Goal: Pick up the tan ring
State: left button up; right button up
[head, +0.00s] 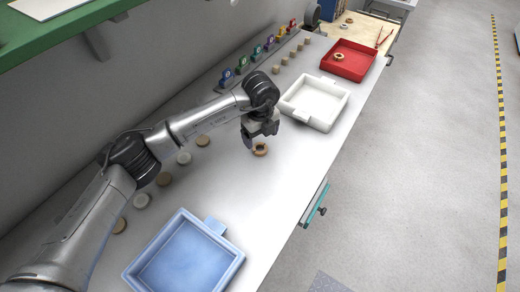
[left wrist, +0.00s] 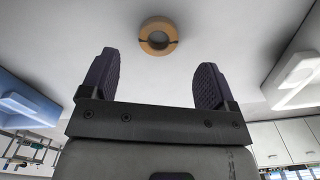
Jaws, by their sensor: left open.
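The tan ring (head: 260,150) lies flat on the white bench, between the blue tray and the white tray. In the left wrist view the tan ring (left wrist: 158,36) shows beyond the fingertips, roughly centred between them, with dark marks on its two sides. My left gripper (head: 262,138) is open and empty, close to the ring and apart from it. Its two dark ridged fingers (left wrist: 158,80) stand wide apart in the left wrist view. Another tan ring (head: 339,57) lies in the red tray. My right gripper is not in view.
A blue tray (head: 165,258) stands at the near end, a white tray (head: 322,88) and a red tray (head: 366,66) farther along. Several round discs (head: 184,158) lie under and beside my left arm. Coloured labelled holders (head: 242,65) line the wall. A green shelf (head: 60,28) overhangs the upper left.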

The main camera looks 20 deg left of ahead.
aim_at(260, 151)
pick_arm(q)
jog(key=shift+s+f+b, duration=0.1)
jog(key=shift+f+b, duration=0.65)
jog(key=shift+f, duration=1.9)
jog(key=c, duration=1)
